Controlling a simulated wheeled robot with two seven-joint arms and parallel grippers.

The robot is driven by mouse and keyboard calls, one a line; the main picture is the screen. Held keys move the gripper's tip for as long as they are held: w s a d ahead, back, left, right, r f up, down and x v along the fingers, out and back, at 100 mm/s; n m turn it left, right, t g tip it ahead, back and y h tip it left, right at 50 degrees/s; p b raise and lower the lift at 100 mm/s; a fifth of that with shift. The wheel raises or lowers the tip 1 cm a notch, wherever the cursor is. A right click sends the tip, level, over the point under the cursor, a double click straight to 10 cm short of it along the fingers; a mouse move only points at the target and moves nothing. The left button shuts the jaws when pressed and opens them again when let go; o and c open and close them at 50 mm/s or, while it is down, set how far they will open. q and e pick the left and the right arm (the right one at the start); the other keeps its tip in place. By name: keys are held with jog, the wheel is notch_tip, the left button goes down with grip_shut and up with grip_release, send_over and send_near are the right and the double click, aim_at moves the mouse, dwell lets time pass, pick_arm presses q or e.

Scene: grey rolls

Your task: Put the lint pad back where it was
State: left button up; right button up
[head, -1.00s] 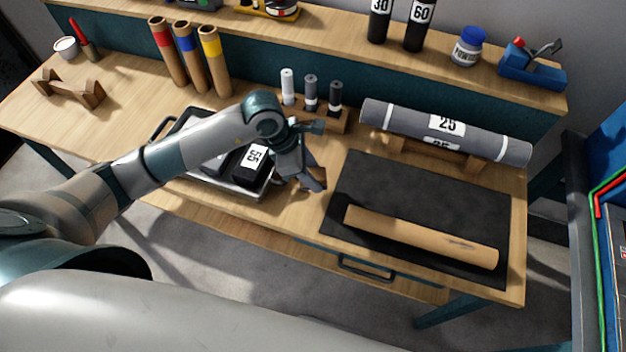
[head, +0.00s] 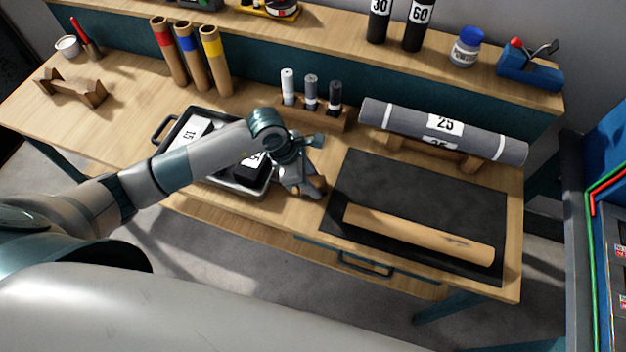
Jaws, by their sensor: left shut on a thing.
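My left gripper (head: 309,190) is low over the table, between the metal tray and the dark mat. It is shut on a small brown thing (head: 319,182), which I take to be the lint pad. The gripper hides most of it, and I cannot tell whether it touches the table. My right gripper is not in view.
The tray (head: 166,146) with rolls marked 15 and 55 is left of the gripper, partly behind my arm. A dark mat (head: 420,190) with a brown tube (head: 420,234) lies right. Behind are a small-roll rack (head: 330,119) and a grey roll (head: 400,113) on a cradle.

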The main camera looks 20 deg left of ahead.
pick_arm(q)
jog(key=o, duration=1)
jog(key=shift+r, duration=0.15)
jog(key=shift+a+r, duration=0.15)
jog(key=shift+r, duration=0.1)
jog(key=b+v, duration=0.4)
jog(key=v, duration=0.7)
jog(key=shift+r, duration=0.15)
jog(key=shift+s, duration=0.1)
